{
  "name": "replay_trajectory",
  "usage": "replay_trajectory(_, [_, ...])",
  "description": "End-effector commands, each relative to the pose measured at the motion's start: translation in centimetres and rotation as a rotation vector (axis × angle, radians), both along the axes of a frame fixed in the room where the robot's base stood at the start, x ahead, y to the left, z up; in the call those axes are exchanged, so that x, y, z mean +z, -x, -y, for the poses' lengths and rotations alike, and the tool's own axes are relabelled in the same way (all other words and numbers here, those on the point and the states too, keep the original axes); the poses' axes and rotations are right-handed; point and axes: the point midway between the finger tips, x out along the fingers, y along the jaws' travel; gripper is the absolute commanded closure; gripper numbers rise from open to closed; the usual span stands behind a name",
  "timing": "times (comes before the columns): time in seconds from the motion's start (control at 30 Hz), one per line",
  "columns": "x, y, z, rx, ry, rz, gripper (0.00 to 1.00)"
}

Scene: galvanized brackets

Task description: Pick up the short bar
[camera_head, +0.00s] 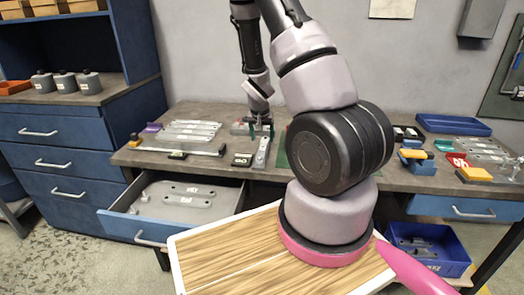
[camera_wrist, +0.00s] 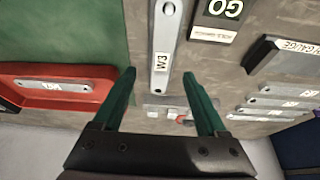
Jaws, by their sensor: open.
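A light grey bar (camera_wrist: 166,30) with a hole and a white label lies on the table in the wrist view, cut off at the top edge. It also shows in the head view (camera_head: 262,153), near the table's front edge. My gripper (camera_wrist: 160,76) is open, with its green fingers apart on either side of the bar's line; contact cannot be told. In the head view my gripper (camera_head: 262,130) is just above the table. Another short labelled bar (camera_wrist: 50,85) lies in a red tray (camera_wrist: 88,108). Which bar is the short one is not certain.
A black GO block (camera_wrist: 217,12) lies beside the bar, and a dark gauge block (camera_wrist: 283,55) farther right. Several long bars (camera_head: 190,131) lie left on the table. The open drawer (camera_head: 150,227) holds more bars. Small blocks (camera_wrist: 180,113) lie beyond the fingers.

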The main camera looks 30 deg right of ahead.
Motion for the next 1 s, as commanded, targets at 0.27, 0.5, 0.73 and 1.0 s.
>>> replay_trajectory(0.27, [-2.4,-0.9,0.4,0.001,0.0,-0.003,0.25])
replay_trajectory(0.5, [-5.2,-2.0,0.9,0.0,0.0,-0.002,0.25])
replay_trajectory(0.73, [-5.4,-2.1,0.9,-0.001,-0.002,0.0,0.25])
replay_trajectory(1.0, [-5.4,-2.1,0.9,-0.001,-0.001,-0.001,1.0])
